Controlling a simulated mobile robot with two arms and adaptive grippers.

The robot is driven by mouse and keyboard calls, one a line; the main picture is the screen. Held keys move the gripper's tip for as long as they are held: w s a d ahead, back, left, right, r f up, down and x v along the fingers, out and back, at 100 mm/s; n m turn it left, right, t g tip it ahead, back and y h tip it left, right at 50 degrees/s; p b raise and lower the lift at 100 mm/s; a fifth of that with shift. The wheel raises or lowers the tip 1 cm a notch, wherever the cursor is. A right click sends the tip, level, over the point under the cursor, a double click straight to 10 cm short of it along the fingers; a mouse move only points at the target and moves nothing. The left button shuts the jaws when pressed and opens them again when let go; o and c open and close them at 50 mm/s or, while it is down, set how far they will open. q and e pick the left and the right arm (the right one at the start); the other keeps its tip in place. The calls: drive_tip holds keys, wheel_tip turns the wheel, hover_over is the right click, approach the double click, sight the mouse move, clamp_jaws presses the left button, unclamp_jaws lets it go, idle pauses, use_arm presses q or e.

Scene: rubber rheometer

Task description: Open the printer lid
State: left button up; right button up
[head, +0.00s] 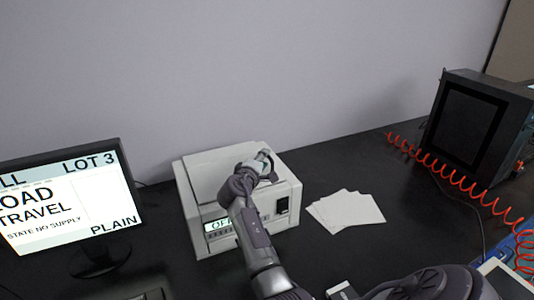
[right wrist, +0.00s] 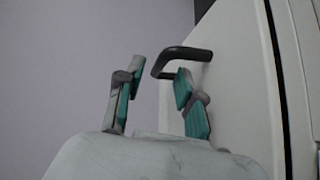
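The printer (head: 204,230) is a pale box on the black table, with a small display and a dark switch on its front. Its lid (head: 212,168) looks closed on top. My right gripper (head: 266,166) is over the top of the printer, covering part of the lid. In the right wrist view, the gripper (right wrist: 158,95) has its two teal-padded fingers apart. A dark bar handle (right wrist: 183,53) on a pale panel (right wrist: 236,75) shows at the fingertips, its near end between them. Contact with it cannot be told. My left gripper is not in view.
A monitor (head: 75,205) stands left of the printer. White sheets (head: 346,210) lie on the table to the right. A coiled red cable (head: 450,176) and a dark box-shaped device (head: 470,125) are at the far right. A plain wall rises behind.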

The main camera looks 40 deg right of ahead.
drive_tip(key=shift+x, duration=1.9)
clamp_jaws()
